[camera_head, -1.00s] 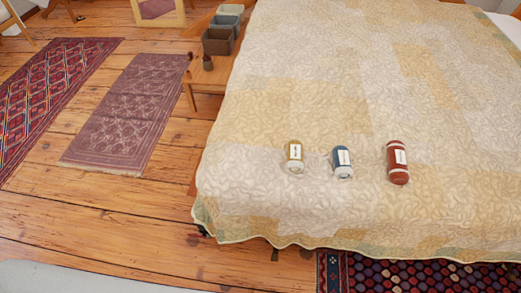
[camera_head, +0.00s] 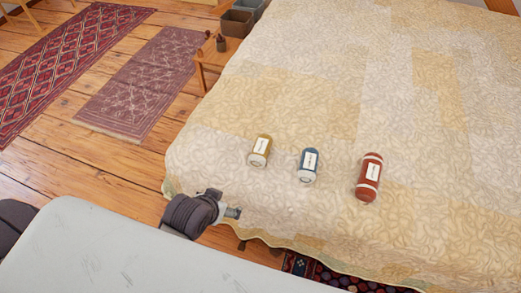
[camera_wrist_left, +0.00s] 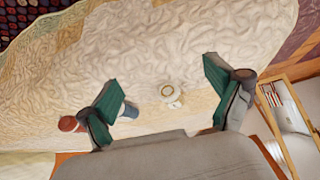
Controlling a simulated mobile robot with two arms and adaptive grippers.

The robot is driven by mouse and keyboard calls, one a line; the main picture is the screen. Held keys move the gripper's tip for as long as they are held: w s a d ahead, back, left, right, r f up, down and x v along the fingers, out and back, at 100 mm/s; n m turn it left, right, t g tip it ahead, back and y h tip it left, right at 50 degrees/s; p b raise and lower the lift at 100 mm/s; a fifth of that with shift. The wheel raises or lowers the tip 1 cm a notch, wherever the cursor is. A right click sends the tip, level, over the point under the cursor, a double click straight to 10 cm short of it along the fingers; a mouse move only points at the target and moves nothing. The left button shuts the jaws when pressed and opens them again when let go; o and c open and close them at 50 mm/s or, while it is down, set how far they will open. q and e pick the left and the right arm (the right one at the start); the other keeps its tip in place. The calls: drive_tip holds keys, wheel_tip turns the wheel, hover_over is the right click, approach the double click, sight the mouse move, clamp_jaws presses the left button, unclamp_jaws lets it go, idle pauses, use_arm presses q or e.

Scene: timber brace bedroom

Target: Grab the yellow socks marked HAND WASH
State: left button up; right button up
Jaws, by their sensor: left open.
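Three rolled bundles lie in a row on the bed (camera_head: 300,60). The yellow socks (camera_head: 260,151) are at the left, with a white end and a white label too small to read. A blue bundle (camera_head: 308,166) is in the middle and a red one (camera_head: 369,178) at the right. My left gripper (camera_head: 234,212) is near the bed's front edge, in front of the yellow socks and apart from them. In the left wrist view its green-padded fingers (camera_wrist_left: 160,70) are spread, with the white-ended yellow socks (camera_wrist_left: 171,95) seen between them. My right gripper is out of view.
In the left wrist view, the red bundle (camera_wrist_left: 70,124) is beside one finger, and the blue one (camera_wrist_left: 129,111) is partly hidden. Grey bins (camera_head: 237,22) and a wooden bench (camera_head: 219,52) stand behind the bed's left side. The quilt around the bundles is clear.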

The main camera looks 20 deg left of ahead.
sight(261, 149)
use_arm(q)
drive_tip(key=w+t, duration=0.2)
drive_tip(key=w, duration=0.2)
drive_tip(key=w+d+t, duration=0.1)
drive_tip(key=w+t, duration=0.1)
drive_tip(key=w, duration=0.3)
drive_tip(key=w+d+t, duration=0.1)
drive_tip(key=w+t, duration=0.1)
drive_tip(key=w, duration=0.2)
drive_tip(key=shift+w+d+f+n, duration=0.15)
drive_tip(key=shift+w+f+n, duration=0.25)
drive_tip(key=b+x, duration=0.1)
drive_tip(key=x, duration=0.6)
drive_tip(key=shift+w+d+f, duration=0.1)
drive_tip(key=shift+w, duration=0.05)
drive_tip(key=shift+d+b+x, duration=0.15)
drive_tip(key=shift+b+x, duration=0.1)
drive_tip(key=shift+x, duration=1.25)
drive_tip(key=shift+d+b+x, duration=0.15)
drive_tip(key=shift+b+x, duration=0.05)
drive_tip(key=shift+x, duration=1.35)
drive_tip(key=shift+f, duration=0.15)
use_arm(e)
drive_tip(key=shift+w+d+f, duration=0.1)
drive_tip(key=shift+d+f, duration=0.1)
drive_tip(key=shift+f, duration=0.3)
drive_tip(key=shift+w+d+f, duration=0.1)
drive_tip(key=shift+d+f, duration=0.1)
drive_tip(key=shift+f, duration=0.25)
